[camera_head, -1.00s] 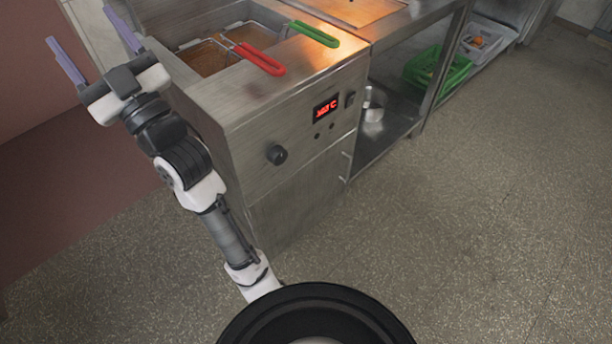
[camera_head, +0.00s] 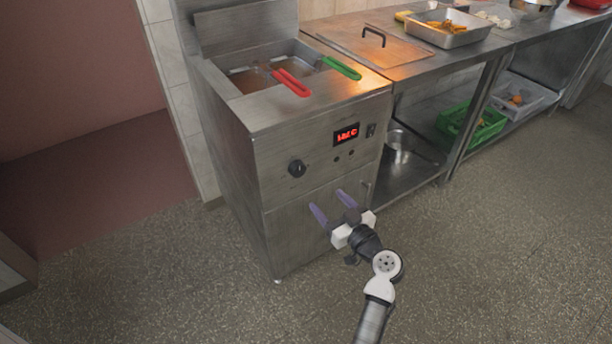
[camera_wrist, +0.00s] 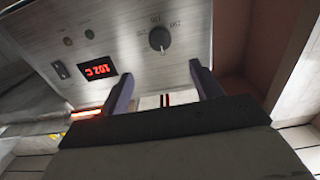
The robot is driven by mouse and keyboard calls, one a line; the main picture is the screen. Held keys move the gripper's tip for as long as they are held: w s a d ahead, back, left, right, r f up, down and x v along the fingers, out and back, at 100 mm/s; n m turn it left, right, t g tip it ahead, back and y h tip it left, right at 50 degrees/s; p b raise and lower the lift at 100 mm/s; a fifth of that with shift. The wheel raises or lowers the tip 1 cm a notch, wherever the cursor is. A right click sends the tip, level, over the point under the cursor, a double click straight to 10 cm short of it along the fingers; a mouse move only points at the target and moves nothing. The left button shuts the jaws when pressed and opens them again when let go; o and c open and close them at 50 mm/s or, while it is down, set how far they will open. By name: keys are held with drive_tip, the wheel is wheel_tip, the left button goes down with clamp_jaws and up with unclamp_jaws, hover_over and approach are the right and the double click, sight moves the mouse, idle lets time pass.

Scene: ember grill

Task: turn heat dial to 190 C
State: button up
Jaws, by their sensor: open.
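The black heat dial (camera_head: 297,169) is on the front panel of the steel fryer (camera_head: 262,150). In the wrist view the dial (camera_wrist: 159,38) shows upside down, with small marks around it and a pale pointer line. A red lit display (camera_head: 346,134) sits right of the dial in the head view; its digits are hard to read and end in C. My gripper (camera_head: 331,205) is open and empty, with purple fingers, in front of the fryer's lower door. It appears lower than the dial and to its right, apart from it. Both fingers (camera_wrist: 160,76) show in the wrist view.
Red (camera_head: 291,83) and green (camera_head: 341,68) basket handles lie over the fryer top. A steel counter (camera_head: 400,45) with a food tray (camera_head: 444,30) continues right. A green crate (camera_head: 471,124) and a pot (camera_head: 397,147) are beneath it. Floor before the fryer is clear.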

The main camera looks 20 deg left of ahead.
sight(300, 171)
drive_tip(key=p+x, duration=0.3)
drive_tip(key=x, duration=0.8)
drive_tip(key=shift+w+a+r, duration=0.15)
drive_tip(key=shift+a, duration=0.1)
drive_tip(key=shift+x, duration=0.8)
drive_tip(key=c, duration=1)
